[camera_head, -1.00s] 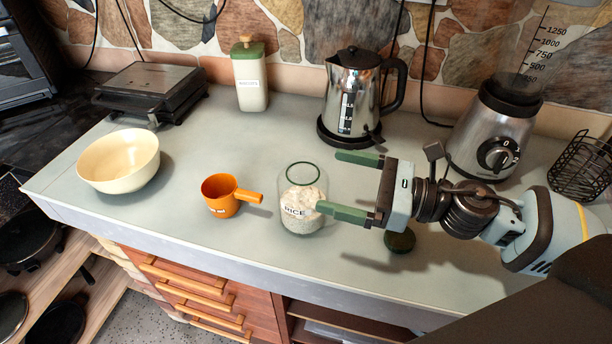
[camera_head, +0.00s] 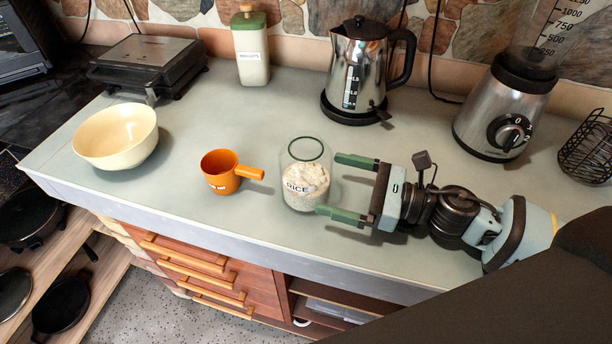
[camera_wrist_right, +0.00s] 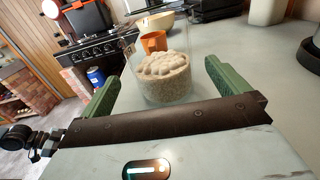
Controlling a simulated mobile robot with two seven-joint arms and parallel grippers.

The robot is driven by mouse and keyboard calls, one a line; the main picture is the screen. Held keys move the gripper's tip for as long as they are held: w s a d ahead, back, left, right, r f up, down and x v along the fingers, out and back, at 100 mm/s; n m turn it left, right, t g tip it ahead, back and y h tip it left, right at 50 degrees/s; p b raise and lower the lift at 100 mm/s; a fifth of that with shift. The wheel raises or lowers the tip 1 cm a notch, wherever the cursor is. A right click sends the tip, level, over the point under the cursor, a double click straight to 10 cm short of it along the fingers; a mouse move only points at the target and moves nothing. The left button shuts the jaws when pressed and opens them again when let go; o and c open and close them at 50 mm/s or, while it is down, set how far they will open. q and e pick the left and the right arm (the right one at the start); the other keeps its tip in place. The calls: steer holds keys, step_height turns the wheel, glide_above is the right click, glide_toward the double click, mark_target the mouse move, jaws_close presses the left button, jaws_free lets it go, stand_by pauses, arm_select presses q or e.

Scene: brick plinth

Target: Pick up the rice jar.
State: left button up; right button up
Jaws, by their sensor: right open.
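The rice jar (camera_head: 306,176) is clear glass with a green rim and a "RICE" label, and stands upright and open on the counter. It is filled with pale rice. My right gripper (camera_head: 340,186) is open, level with the jar at its right side, with its green fingertips just reaching the jar's near and far edges. In the right wrist view the jar (camera_wrist_right: 165,75) stands ahead, between the lines of the two fingers (camera_wrist_right: 163,88). Contact cannot be told. My left gripper is not in view.
An orange measuring cup (camera_head: 222,173) stands left of the jar, its handle pointing at it. A cream bowl (camera_head: 117,136) is farther left. A kettle (camera_head: 352,75) stands behind, a blender (camera_head: 505,115) back right. The counter's front edge (camera_head: 230,225) is close to the jar.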

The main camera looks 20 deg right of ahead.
mark_target(306, 174)
steer(key=shift+w+a+r, duration=0.15)
steer(key=shift+w+a, duration=0.2)
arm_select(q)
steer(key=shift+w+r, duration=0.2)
arm_select(e)
steer(key=shift+a, duration=0.15)
steer(key=shift+w+a+r, duration=0.1)
steer(key=shift+w+a, duration=0.1)
steer(key=shift+a, duration=0.05)
steer(key=p+x, duration=0.1)
steer(key=x, duration=0.3)
steer(key=shift+p, duration=0.4)
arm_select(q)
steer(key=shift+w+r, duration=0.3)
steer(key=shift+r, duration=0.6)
arm_select(e)
steer(key=shift+w+a, duration=0.2)
steer(key=shift+a, duration=0.15)
steer(key=shift+f, duration=0.2)
steer(key=shift+r, duration=0.15)
steer(key=c, duration=1.3)
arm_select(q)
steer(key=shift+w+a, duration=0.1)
arm_select(e)
steer(key=shift+c, duration=0.2)
